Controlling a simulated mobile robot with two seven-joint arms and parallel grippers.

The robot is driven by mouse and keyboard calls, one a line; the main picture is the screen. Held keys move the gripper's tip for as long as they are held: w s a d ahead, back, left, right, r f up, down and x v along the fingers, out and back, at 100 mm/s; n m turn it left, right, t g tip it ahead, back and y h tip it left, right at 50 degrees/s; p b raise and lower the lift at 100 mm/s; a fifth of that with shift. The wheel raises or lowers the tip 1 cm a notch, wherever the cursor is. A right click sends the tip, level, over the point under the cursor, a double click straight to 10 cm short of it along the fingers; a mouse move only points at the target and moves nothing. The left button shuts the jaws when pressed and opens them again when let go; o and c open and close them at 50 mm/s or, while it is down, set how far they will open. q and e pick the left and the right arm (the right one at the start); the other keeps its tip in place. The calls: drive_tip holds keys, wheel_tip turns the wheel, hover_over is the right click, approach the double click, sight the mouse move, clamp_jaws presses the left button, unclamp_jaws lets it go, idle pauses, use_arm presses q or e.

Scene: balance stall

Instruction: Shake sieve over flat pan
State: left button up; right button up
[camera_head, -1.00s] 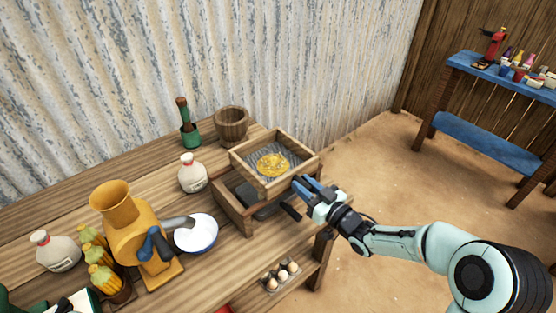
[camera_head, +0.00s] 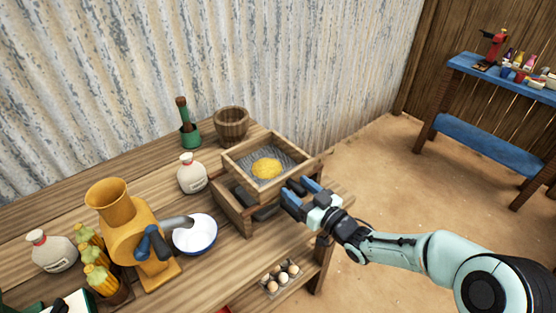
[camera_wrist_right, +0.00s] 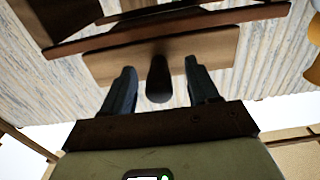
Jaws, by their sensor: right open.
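The sieve (camera_head: 235,170) is a square wooden tray with a grey mesh floor and a heap of yellow meal (camera_head: 266,168) on it. It sits over a lower wooden frame (camera_head: 233,210) on the table. A dark flat surface (camera_head: 265,212), possibly the pan, shows partly beneath; the sieve hides the rest. My right gripper (camera_head: 297,191) is at the sieve's near right side. In the right wrist view its fingers (camera_wrist_right: 160,90) are open, with a dark rounded handle (camera_wrist_right: 158,80) between them and clear gaps on both sides. My left gripper is out of view.
A white bowl (camera_head: 195,236) and a yellow mill (camera_head: 117,230) stand left of the frame. Eggs (camera_head: 282,276) sit on the lower shelf. Open floor lies right.

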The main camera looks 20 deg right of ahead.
drive_tip(key=v, duration=0.7)
drive_tip(key=shift+s+d, duration=0.15)
drive_tip(key=shift+s, duration=0.2)
drive_tip(key=shift+f, duration=0.1)
idle(0.4)
